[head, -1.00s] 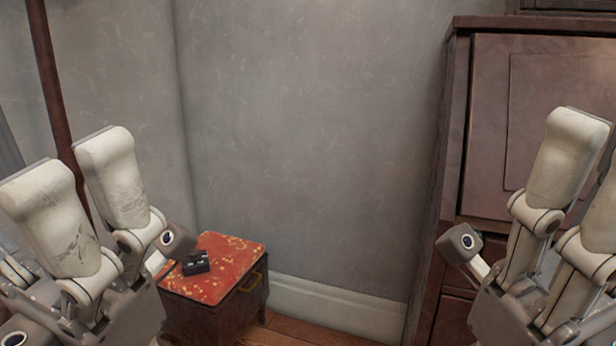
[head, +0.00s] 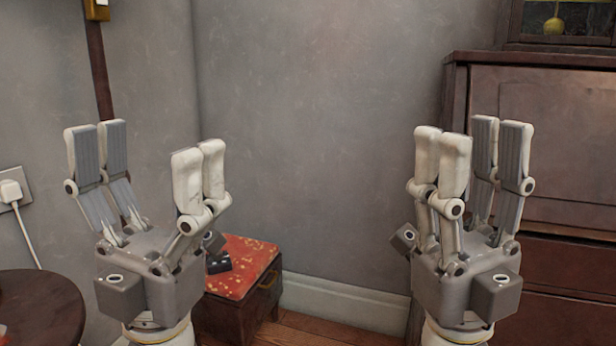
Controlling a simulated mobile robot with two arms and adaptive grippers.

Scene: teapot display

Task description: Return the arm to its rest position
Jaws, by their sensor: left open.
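My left gripper (head: 147,140) points upward at the left, in front of the wall and beside the red-topped chest in the picture. Its fingers are spread wide apart with nothing between them. My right gripper (head: 473,130) also points upward, at the right in front of the wooden cabinet. Its finger pairs stand apart and nothing shows between them. Only the grippers and the tops of my wrists are in view; the rest of both arms is hidden below the frame.
The small chest (head: 245,270) has a dark object (head: 218,263) on top. A round dark table (head: 40,306) is at lower left, below a wall plug (head: 11,191). The wooden cabinet (head: 560,150) stands at right. Bare wall (head: 315,130) fills the middle.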

